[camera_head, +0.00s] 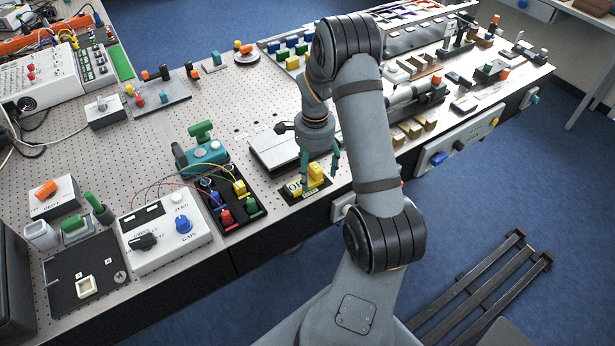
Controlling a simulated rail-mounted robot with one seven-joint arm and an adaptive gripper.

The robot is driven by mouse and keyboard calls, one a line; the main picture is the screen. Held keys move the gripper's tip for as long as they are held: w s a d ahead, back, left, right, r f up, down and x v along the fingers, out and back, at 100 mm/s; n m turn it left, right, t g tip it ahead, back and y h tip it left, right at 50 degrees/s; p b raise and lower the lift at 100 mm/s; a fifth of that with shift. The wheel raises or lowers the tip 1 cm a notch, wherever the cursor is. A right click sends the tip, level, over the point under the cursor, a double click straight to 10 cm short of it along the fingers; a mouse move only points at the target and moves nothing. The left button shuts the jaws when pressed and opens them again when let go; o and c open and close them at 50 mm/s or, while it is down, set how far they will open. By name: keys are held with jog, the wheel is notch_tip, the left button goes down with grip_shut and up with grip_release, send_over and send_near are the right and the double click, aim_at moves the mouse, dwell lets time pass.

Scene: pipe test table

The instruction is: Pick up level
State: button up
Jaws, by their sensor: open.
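My gripper (319,168) points down near the table's front edge, with its two teal fingers apart. A small yellow block-like object (315,174) sits on a dark plate (310,190) with a pale label, right below and between the fingers. I see no contact between fingers and block, and cannot tell the exact height gap. I cannot tell for sure that this yellow object is the level; no other thing is clearly readable as one. My forearm hides part of the table to the right.
A flat grey-topped box (275,150) lies just behind the gripper. A dark tray (237,209) with coloured connectors and wires stands to the left, beside a white control box (165,232). Several small blocks stand at the right.

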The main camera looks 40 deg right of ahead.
jog(key=shift+f, duration=1.15)
jog(key=shift+d, duration=0.1)
jog(key=c, duration=0.3)
jog(key=c, duration=1.1)
jog(key=shift+c, duration=0.2)
